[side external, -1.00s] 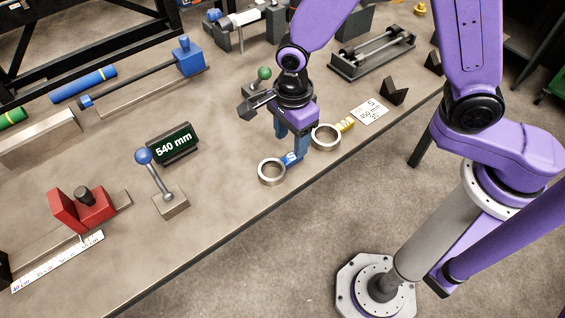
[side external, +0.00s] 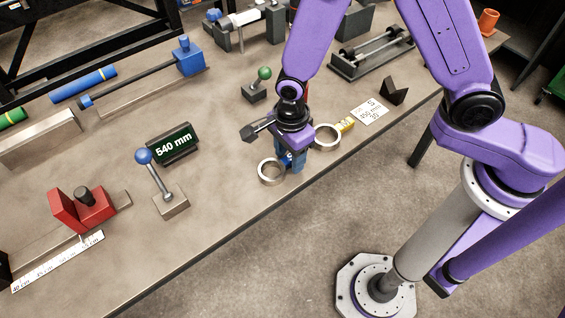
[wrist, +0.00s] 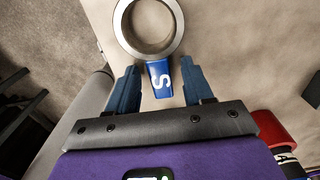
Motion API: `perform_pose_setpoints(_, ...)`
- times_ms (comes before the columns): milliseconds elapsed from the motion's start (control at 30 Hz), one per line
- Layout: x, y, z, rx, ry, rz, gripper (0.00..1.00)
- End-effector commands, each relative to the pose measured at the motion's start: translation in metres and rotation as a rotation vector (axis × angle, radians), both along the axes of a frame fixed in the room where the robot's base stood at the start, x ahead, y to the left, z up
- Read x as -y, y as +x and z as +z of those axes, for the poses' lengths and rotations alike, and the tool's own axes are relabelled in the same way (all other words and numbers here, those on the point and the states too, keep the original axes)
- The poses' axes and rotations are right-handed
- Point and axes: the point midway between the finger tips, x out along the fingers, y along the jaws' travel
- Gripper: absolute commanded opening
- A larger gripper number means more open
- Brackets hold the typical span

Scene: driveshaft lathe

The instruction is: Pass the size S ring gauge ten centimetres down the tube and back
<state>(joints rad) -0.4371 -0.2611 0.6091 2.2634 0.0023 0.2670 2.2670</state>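The size S ring gauge (side external: 271,173) is a steel ring lying on the bench near its front edge, with a blue handle tab marked S. The ring (wrist: 122,30) and its blue tab (wrist: 159,80) show clearly in the wrist view. My gripper (side external: 291,163) is low over the tab. In the wrist view my gripper (wrist: 159,73) has one blue finger on each side of the tab, with gaps, so it is open. A second ring gauge (side external: 326,137) with a yellow tab lies just to the right. I cannot tell which part is the tube.
A card (side external: 371,111) reads S, 450 mm. A display (side external: 172,143) reads 540 mm. A blue-ball lever (side external: 170,205) and a green-ball lever (side external: 256,92) stand on the bench. A red block (side external: 80,210) is at left, and a rack (side external: 372,55) at the back right.

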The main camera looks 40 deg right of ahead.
Motion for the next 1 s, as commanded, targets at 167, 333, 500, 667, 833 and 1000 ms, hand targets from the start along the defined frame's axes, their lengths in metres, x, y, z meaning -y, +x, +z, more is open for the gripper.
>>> perform_pose_setpoints(167,0.000,0.000,0.000,0.000,0.000,0.000,0.00)
perform_pose_setpoints(333,0.000,0.000,0.000,0.000,0.000,0.000,0.00)
perform_pose_setpoints(500,0.000,0.000,0.002,0.001,0.001,0.000,0.00)
perform_pose_setpoints(667,0.000,0.000,0.009,0.001,0.001,0.000,0.00)
perform_pose_setpoints(833,-0.001,0.001,0.028,0.003,0.002,0.001,0.00)
perform_pose_setpoints(1000,0.009,-0.014,0.052,0.003,0.002,0.001,0.00)
